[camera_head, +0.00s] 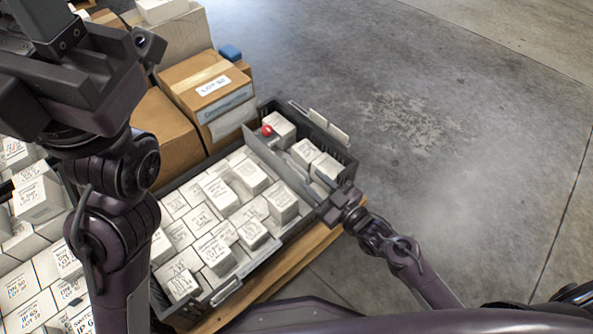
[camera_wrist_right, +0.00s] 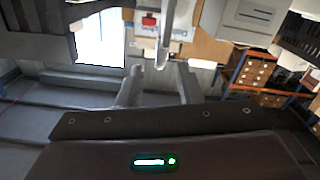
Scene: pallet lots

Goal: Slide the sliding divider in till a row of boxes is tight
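The sliding divider (camera_head: 284,168), a thin grey plate, stands across the dark crate (camera_head: 262,262). A red knob (camera_head: 267,130) shows at its far end. Left of the divider, white labelled boxes (camera_head: 220,195) stand in rows at uneven heights; a few more (camera_head: 304,152) stand right of it. My right gripper (camera_head: 327,207) is at the divider's near end, by the crate's near wall. In the right wrist view its two fingers (camera_wrist_right: 160,80) are apart, with a narrow grey upright piece between or just beyond the tips. My left gripper (camera_head: 75,75) is high at left; its fingertips are unclear.
More white boxes (camera_head: 30,290) lie at lower left, partly behind my left arm. A wooden pallet edge (camera_head: 285,268) runs along the near side. The concrete floor (camera_head: 450,120) at right is clear.

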